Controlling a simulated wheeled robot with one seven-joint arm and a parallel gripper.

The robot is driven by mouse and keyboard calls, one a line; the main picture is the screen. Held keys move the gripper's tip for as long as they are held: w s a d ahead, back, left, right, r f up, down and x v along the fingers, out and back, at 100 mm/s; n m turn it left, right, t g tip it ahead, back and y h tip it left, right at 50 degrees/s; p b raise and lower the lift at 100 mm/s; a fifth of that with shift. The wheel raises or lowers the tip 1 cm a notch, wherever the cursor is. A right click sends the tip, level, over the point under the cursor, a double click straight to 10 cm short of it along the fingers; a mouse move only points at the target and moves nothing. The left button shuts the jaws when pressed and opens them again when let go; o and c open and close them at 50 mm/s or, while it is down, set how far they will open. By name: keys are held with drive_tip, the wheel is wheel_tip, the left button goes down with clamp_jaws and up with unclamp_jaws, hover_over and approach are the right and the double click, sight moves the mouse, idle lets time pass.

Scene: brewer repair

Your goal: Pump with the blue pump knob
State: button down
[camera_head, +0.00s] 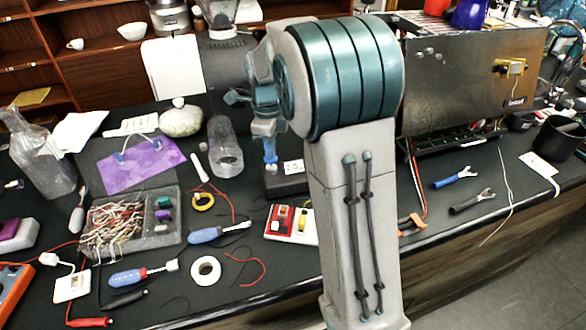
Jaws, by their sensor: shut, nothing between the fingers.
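A small blue knob (271,164) stands upright in the middle of the bench, on or just above a black base (284,182). I take it to be the blue pump knob. My gripper (266,142) points down directly over it, with its fingers together and nothing held. The fingertips look very close to the knob's top or touching it; I cannot tell which. My large teal and grey arm fills the middle of the view and hides what lies behind and right of the knob.
A clear glass cylinder (225,148) stands just left of the knob. A parts box (168,240) with wires, screwdrivers (143,274) and tape (205,270) crowd the front left.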

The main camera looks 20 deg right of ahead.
drive_tip(key=shift+f+b, duration=0.45)
drive_tip(key=shift+f, duration=0.4)
drive_tip(key=shift+r+p, duration=2.05)
drive_tip(key=shift+r, duration=0.5)
drive_tip(key=shift+f, duration=0.2)
drive_tip(key=shift+f+b, duration=1.65)
drive_tip(key=shift+f, duration=0.75)
drive_tip(key=shift+r+p, duration=2.1)
drive_tip(key=shift+r, duration=0.5)
drive_tip(key=shift+f, duration=0.15)
